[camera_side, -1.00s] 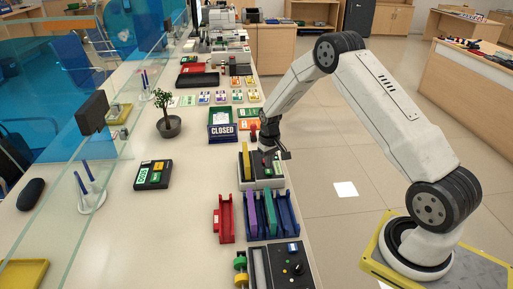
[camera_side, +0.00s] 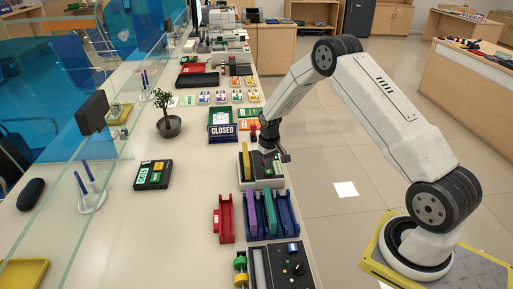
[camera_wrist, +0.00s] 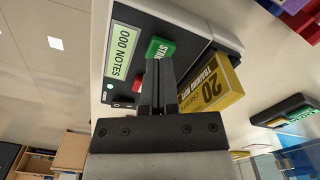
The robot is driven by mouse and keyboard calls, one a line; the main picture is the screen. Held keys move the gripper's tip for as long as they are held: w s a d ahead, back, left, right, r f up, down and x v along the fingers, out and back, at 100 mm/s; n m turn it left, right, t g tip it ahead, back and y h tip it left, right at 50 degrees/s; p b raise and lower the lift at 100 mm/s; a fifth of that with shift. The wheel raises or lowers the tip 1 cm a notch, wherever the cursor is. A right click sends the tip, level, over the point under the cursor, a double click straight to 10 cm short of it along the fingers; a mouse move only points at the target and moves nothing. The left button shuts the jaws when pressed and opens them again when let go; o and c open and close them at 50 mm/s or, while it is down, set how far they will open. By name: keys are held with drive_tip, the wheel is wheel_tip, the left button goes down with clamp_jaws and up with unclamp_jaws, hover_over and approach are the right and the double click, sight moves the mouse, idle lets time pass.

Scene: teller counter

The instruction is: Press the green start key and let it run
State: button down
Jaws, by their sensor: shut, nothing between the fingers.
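The note counter (camera_side: 270,183) stands at the counter's right edge. In the wrist view its dark panel carries a display (camera_wrist: 122,47) reading "000 NOTES", a green start key (camera_wrist: 161,47) and a red key (camera_wrist: 137,85). My gripper (camera_wrist: 158,62) is shut and empty. Its fingertips are at the near edge of the green key and overlap it in the picture; I cannot tell whether they touch it. In the side view my gripper (camera_side: 269,153) is low over the machine and hides part of the panel.
A yellow bundle (camera_wrist: 213,86) of training notes stands at the machine beside the panel. A CLOSED sign (camera_side: 223,133) stands behind. The counter top to the left has free room.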

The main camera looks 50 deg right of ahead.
drive_tip(key=shift+f, duration=0.75)
drive_tip(key=shift+r, duration=0.2)
idle(0.4)
wheel_tip(320, 180, up, 9)
drive_tip(key=shift+f, duration=0.15)
idle(1.2)
drive_tip(key=s+a+r+n+t, duration=0.1)
drive_tip(key=s+a+r, duration=0.3)
drive_tip(key=s+a, duration=0.5)
drive_tip(key=s+a+r+n+t, duration=0.1)
drive_tip(key=s+a+r, duration=0.3)
drive_tip(key=s+a, duration=0.5)
drive_tip(key=shift+s+a+n+t, duration=0.25)
drive_tip(key=shift+s+n, duration=0.25)
drive_tip(key=shift+s, duration=0.45)
